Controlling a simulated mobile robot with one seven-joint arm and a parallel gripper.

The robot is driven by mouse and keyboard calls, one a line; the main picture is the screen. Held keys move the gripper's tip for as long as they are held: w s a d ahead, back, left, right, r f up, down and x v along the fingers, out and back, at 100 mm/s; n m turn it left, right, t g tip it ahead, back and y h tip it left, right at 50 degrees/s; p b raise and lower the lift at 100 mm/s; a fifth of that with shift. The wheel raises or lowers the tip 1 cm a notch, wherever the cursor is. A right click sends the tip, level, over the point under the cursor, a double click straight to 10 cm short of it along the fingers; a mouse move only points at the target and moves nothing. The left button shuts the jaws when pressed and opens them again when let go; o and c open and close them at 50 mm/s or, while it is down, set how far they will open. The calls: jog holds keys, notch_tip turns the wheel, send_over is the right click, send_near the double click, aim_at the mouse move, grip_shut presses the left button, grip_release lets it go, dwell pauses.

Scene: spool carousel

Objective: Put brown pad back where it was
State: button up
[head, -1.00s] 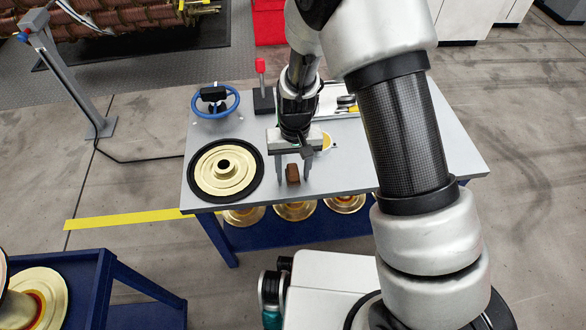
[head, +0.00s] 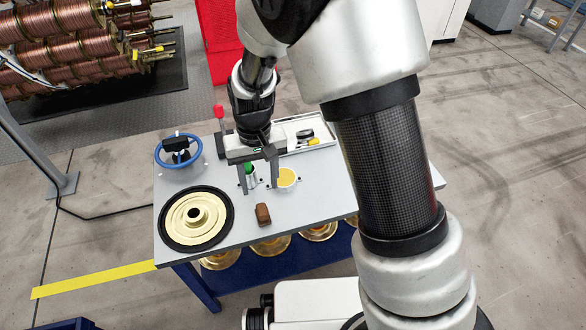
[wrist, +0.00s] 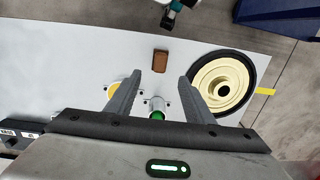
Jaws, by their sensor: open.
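The brown pad (head: 263,214) is a small brown block lying on the grey table top (head: 310,205), near its front edge and right of the cream spool. It also shows in the wrist view (wrist: 160,61), beyond my fingertips. My gripper (head: 259,191) is open and empty above the table, behind the pad and apart from it. In the wrist view my two fingers (wrist: 158,80) are spread, with a green-topped cylinder (wrist: 157,108) between and below them.
A cream spool on a black disc (head: 197,217) is at the table's left. A blue handwheel (head: 178,150) and red-knobbed lever (head: 219,113) stand behind. A cup with yellow contents (head: 287,177) is right of my gripper. A white tray (head: 318,140) holds small items.

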jog(key=s+d+r+m+t, duration=0.15)
jog(key=s+d+r, duration=0.25)
jog(key=d+r, duration=0.5)
jog(key=s+d+r+t, duration=0.35)
jog(key=d+r, duration=0.25)
jog(key=r, duration=0.8)
jog(key=s+d+r+m+t, duration=0.1)
jog(key=s+d+r, duration=0.1)
jog(key=s+d, duration=0.2)
jog(key=s, duration=0.3)
jog(key=shift+s+d+r, duration=0.2)
jog(key=shift+d+r, duration=0.1)
jog(key=shift+d, duration=0.05)
notch_tip(320, 180, up, 22)
jog(key=p, duration=2.1)
jog(key=shift+f, duration=0.25)
